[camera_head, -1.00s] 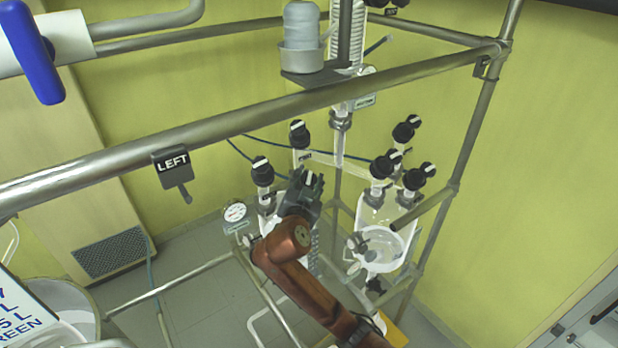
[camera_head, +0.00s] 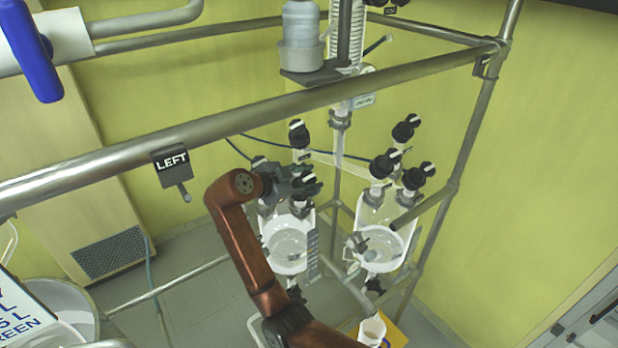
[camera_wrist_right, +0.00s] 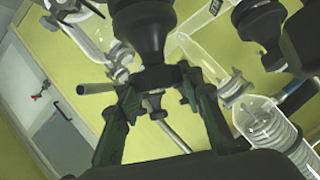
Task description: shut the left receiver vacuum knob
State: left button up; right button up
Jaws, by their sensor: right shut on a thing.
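The left receiver (camera_head: 287,243) is a clear glass vessel with several black knobs on top, each with a white stripe. My right gripper (camera_head: 292,183) reaches it from the left and is shut on the front right knob (camera_head: 305,181), which I take as the left receiver vacuum knob; no label on it is readable. The knob's white stripe lies close to level. In the right wrist view, my gripper's fingers (camera_wrist_right: 160,103) stand on both sides of a black valve part (camera_wrist_right: 146,28). My left gripper is not in view.
Two other knobs stand close by, one behind (camera_head: 298,130) and one at the left (camera_head: 260,163), partly hidden by my gripper. The right receiver (camera_head: 383,240) has its own knobs. A steel rail (camera_head: 240,119) with a LEFT sign (camera_head: 172,165) crosses in front.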

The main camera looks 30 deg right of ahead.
dwell(0.4)
jog(key=o, duration=1.2)
jog(key=v, duration=1.2)
jog(key=shift+w+r, duration=0.15)
